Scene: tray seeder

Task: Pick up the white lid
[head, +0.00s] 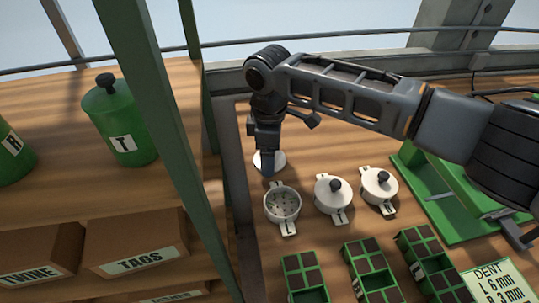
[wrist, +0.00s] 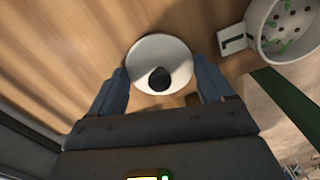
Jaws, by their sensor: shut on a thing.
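The white lid (head: 278,160) is a round disc at the back left of the table, behind the open white pot, partly hidden by my gripper. My gripper (head: 267,168) points down over it and is shut on it. In the wrist view the lid (wrist: 148,52) sits between the two blue-grey fingers, with its dark knob toward my palm. Whether it is clear of the table I cannot tell. The open white pot (head: 269,209), with dark and green specks inside, stands just in front of the lid and also shows in the wrist view (wrist: 254,41).
Two lidded white pots (head: 328,198) (head: 374,192) stand to the right. Green seed trays (head: 287,275) line the front. A green machine (head: 432,200) is at right. A green shelf post (head: 170,150) and a grey table rim (head: 232,170) border the left.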

